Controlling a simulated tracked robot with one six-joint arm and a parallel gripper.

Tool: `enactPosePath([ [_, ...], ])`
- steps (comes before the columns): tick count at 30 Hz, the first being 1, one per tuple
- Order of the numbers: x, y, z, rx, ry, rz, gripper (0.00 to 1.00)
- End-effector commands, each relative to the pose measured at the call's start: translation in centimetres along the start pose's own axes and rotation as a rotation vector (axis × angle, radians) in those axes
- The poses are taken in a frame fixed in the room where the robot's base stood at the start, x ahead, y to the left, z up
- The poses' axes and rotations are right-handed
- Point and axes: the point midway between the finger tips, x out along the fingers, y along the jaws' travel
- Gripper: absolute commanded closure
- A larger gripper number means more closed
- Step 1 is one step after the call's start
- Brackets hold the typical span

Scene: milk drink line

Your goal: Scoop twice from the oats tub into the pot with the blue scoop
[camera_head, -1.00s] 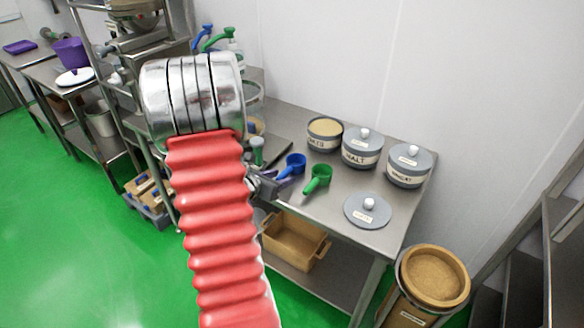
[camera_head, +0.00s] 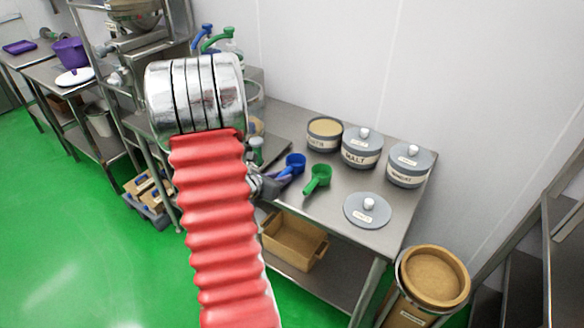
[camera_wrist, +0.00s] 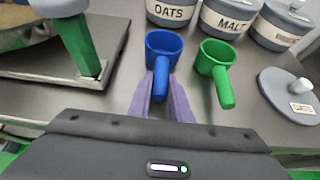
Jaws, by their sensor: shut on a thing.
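The blue scoop (camera_head: 294,164) is at the front left of the steel table, and it also shows in the wrist view (camera_wrist: 163,46). My gripper (camera_wrist: 161,95) is shut on its handle with the purple fingers on either side. The cup of the scoop faces up and looks empty. The oats tub (camera_head: 324,134) stands open behind the scoop, full of pale oats; its label shows in the wrist view (camera_wrist: 172,12). The pot is not clearly identifiable; a round vessel is partly cut off at the wrist view's upper left. My arm hides part of the table's left side.
A green scoop (camera_head: 317,179) lies just right of the blue one. The malt tub (camera_head: 361,150) and another lidded tub (camera_head: 408,166) stand right of the oats. A loose grey lid (camera_head: 367,212) lies at the front right. A green-handled item (camera_wrist: 78,45) stands at left.

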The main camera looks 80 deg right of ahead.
Motion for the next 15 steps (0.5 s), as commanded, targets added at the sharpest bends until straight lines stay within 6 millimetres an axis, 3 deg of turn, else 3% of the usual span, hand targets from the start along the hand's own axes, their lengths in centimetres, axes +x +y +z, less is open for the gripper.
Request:
enactPosePath([
  [15,-0.7,0.1,1.4,0.001,-0.001,0.001,1.0],
])
